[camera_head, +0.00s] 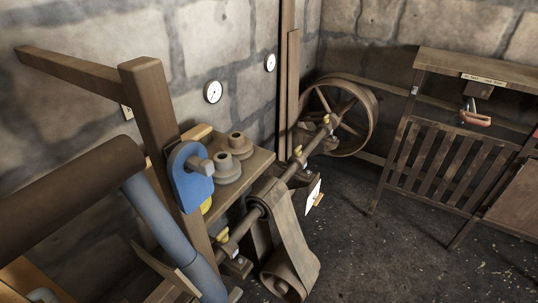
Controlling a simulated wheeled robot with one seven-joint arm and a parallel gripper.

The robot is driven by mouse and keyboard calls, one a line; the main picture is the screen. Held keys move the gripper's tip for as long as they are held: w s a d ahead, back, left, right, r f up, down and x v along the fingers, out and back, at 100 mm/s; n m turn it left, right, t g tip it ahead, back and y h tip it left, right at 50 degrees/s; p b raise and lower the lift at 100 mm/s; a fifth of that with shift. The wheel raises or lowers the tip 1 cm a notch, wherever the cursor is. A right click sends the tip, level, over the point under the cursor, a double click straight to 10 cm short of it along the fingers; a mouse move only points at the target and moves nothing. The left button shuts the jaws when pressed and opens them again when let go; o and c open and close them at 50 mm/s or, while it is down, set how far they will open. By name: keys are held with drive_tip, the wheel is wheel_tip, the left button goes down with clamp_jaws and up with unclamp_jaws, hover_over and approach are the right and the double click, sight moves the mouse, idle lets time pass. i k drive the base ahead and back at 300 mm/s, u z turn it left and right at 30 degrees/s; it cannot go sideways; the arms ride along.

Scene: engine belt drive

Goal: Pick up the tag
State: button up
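A pale card-like tag (313,194) shows beside the belt and shaft, right of the centre. It is tilted, and a small tan piece sits at its lower right edge. I cannot read anything on it, and I cannot tell what holds it. Another small pale label (127,112) is partly hidden behind the wooden post at the left. I cannot make out my gripper in this view.
A shaft (246,227) with a wide belt (290,238) runs toward a large spoked wheel (345,112) at the back. A wooden post (150,110) and a blue part (190,178) stand at the left. A red-handled item (475,118) hangs at the right bench. The floor (400,250) is clear at lower right.

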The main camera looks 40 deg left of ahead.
sight(191, 188)
drive_tip(key=z, duration=1.25)
drive_tip(key=i, duration=1.35)
drive_tip(key=u, duration=4.25)
drive_tip(key=i, duration=0.55)
drive_tip(key=u, duration=0.2)
